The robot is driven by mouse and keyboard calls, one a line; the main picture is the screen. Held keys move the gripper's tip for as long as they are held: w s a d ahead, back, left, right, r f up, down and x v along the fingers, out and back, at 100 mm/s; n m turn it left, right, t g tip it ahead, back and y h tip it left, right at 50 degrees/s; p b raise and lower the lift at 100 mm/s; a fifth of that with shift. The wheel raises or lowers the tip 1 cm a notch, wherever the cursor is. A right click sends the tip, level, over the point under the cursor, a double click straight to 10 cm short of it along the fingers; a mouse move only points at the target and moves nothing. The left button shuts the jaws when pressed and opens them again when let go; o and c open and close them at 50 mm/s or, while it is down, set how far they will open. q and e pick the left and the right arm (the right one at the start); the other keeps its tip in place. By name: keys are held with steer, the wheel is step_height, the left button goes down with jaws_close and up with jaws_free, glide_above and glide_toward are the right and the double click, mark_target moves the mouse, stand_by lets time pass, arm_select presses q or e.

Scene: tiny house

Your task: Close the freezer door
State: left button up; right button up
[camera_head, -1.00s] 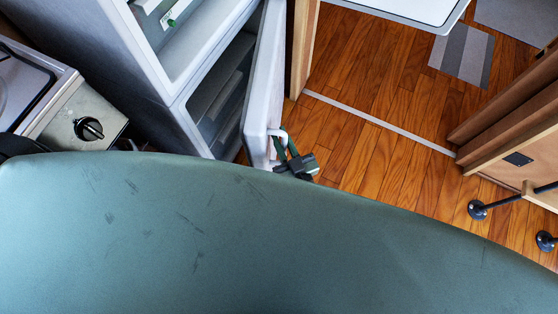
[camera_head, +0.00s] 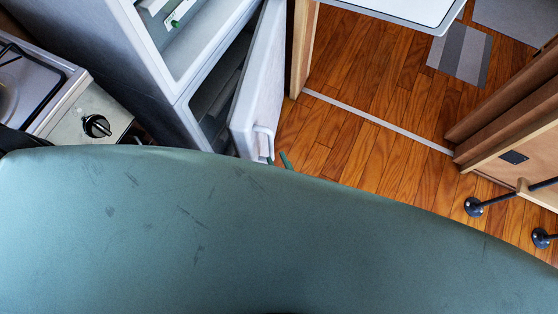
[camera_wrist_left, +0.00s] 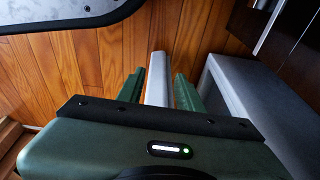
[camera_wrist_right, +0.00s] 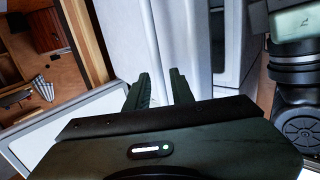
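The freezer door (camera_head: 262,85) is the white lower door of the fridge unit in the head view. It stands partly open, its free edge toward me, with a white handle (camera_head: 264,143) on its outer face. The dark freezer compartment (camera_head: 215,100) shows behind it.
The open upper compartment (camera_head: 190,50) is above the freezer. A stove (camera_head: 40,85) stands at the left. A wooden post (camera_head: 303,45) stands beside the door's hinge side. My green body covers the lower head view.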

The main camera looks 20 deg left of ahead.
stand_by(0.4)
